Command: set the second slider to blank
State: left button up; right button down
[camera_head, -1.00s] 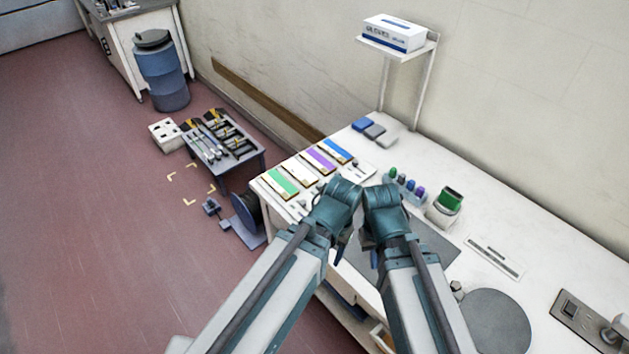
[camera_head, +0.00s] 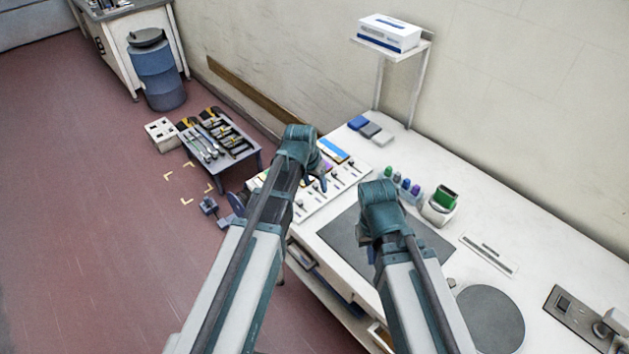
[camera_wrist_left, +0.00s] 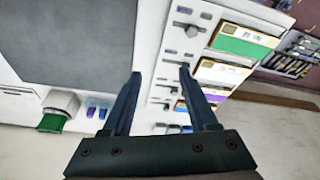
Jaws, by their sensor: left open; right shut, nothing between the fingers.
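The slider board (camera_head: 345,185) is a white panel on the bench with a row of sliders beside coloured label cards. In the left wrist view, the first slider's grey knob (camera_wrist_left: 187,29) lies in line with the green card (camera_wrist_left: 240,45).
The grey mat (camera_head: 340,235) lies in front of the board. Coloured bottles (camera_head: 402,184) and a white cup with a green top (camera_head: 440,205) stand behind it. A round grey disc (camera_head: 490,320) is at right. A shelf (camera_head: 400,48) hangs above the bench.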

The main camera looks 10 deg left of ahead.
pick_arm(q)
jog(key=w+a+r+t, duration=0.1)
jog(key=w+a, duration=0.3)
jog(key=w, duration=0.2)
jog(key=b, duration=1.3)
send_near(315, 185)
jog(key=x, duration=0.8)
jog(key=shift+w+f, duration=0.1)
jog(key=shift+w, duration=0.05)
pick_arm(e)
notch_tip(315, 185, down, 12)
jog(key=shift+f, duration=0.2)
pick_arm(q)
grip_shut()
